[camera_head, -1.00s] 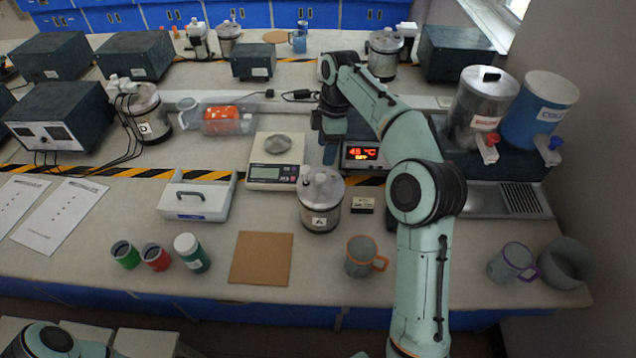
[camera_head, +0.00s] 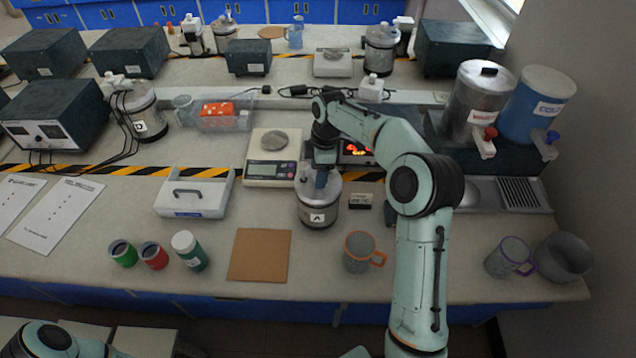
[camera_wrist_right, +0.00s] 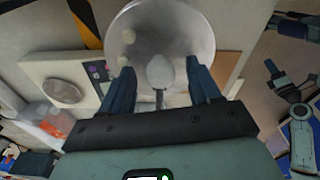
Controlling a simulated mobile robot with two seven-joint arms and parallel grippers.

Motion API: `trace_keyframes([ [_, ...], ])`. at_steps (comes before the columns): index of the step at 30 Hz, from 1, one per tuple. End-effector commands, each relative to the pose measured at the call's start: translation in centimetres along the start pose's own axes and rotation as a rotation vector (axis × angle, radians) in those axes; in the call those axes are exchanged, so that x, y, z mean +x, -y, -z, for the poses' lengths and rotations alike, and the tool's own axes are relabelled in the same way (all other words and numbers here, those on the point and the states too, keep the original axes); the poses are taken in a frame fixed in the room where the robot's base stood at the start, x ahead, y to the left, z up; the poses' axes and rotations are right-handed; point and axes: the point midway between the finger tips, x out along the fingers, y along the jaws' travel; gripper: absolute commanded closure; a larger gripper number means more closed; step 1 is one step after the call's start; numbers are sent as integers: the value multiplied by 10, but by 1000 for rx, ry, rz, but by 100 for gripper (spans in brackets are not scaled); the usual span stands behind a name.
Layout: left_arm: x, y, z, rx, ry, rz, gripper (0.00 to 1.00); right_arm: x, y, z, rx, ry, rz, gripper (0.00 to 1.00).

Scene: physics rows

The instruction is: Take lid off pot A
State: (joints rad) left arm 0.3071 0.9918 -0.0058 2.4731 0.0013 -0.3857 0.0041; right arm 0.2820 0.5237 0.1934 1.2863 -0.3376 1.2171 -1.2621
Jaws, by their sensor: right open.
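Pot A (camera_head: 317,214) is a metal pot with an "A" label, standing upright on the bench right of the scale. Its lid (camera_head: 303,182) is on it; in the right wrist view the lid (camera_wrist_right: 186,35) is a pale round disc with a knob (camera_wrist_right: 160,72) at its middle. My right gripper (camera_head: 321,182) points down over the lid and partly hides it. In the right wrist view the open fingers (camera_wrist_right: 161,88) stand on either side of the knob, with gaps between. My left gripper is out of view; only part of my left arm shows at the lower left.
The scale (camera_head: 262,181) is left of the pot, and a hotplate with a red display (camera_head: 357,149) is behind it. A small box (camera_head: 360,201) and an orange-rimmed mug (camera_head: 358,254) are to the right. A brown board (camera_head: 259,256) lies in front.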

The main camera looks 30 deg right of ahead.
Motion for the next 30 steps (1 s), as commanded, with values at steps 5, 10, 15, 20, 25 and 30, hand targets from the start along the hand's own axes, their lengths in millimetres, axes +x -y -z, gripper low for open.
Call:
trace_keyframes([
  [5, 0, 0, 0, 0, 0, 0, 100, 0, 0, 0, 0, 0, 0, 77],
  [10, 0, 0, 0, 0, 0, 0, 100, -1, 0, 0, 0, 0, 0, 100],
  [15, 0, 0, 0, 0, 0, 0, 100, -1, 0, 0, 0, -1, -1, 100],
  [20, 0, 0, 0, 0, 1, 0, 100, -14, -1, 2, -1, -1, -4, 100],
  [25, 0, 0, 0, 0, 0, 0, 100, -47, -1, 6, -1, -2, -6, 100],
  [30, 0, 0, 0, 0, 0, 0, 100, -79, -1, 10, 0, -2, -5, 100],
])
